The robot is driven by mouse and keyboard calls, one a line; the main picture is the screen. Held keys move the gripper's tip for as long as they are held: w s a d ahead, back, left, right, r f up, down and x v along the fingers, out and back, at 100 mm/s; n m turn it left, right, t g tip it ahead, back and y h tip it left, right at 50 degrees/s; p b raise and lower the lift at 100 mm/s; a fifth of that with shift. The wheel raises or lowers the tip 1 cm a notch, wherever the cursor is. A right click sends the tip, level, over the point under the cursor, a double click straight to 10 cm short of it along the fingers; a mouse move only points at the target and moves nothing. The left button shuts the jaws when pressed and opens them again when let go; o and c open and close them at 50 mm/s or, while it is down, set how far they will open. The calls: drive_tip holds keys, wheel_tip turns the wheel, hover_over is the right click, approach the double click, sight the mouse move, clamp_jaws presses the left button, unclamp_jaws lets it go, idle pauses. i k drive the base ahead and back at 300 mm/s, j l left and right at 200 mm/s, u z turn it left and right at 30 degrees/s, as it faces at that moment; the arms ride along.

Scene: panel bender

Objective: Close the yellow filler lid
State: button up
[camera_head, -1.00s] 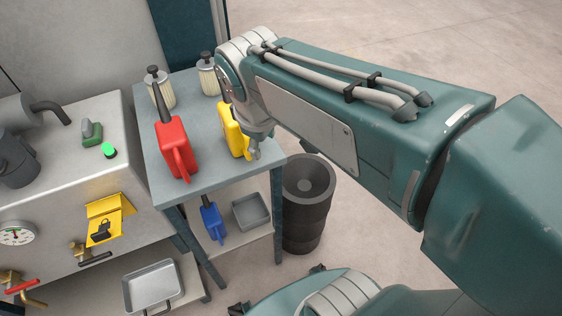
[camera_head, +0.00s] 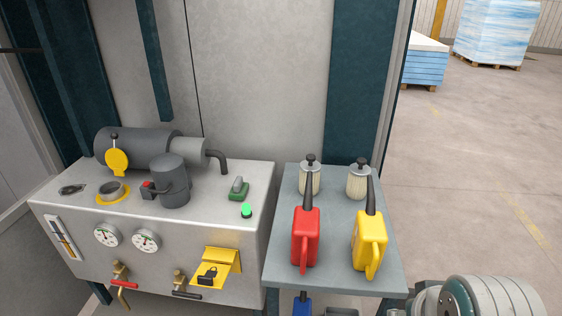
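The yellow filler lid (camera_head: 117,161) stands raised on top of the grey machine cabinet at the left, with its round face showing. A dark knob sits above it. Just in front of and below it is the filler neck (camera_head: 112,188), a grey ring on a yellow base, and it is uncovered. The lid is open and apart from the neck. My gripper is not in view; only a rounded grey and teal part of my arm shows at the bottom right, far from the lid.
A dark cylindrical unit (camera_head: 170,183) stands right of the filler, with a large grey cylinder behind. A side table (camera_head: 334,270) holds a red can (camera_head: 305,240), a yellow can (camera_head: 369,245) and two filters. Open floor (camera_head: 480,180) lies to the right.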

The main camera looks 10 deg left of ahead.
sight(116, 159)
drive_tip(key=u, duration=1.6)
drive_tip(key=i+j+z, duration=0.1)
drive_tip(key=z, duration=0.6)
drive_tip(key=i+j+z, duration=0.25)
drive_tip(key=j, duration=0.3)
drive_tip(key=i+j+z, duration=0.1)
drive_tip(key=j+z, duration=0.2)
drive_tip(key=j, duration=0.25)
drive_tip(key=j+z, duration=0.25)
drive_tip(key=j, duration=0.3)
drive_tip(key=i+j, duration=0.1)
drive_tip(key=j, duration=0.65)
drive_tip(key=i+j, duration=0.1)
drive_tip(key=j, duration=0.65)
drive_tip(key=i+j+z, duration=0.1)
drive_tip(key=j, duration=0.65)
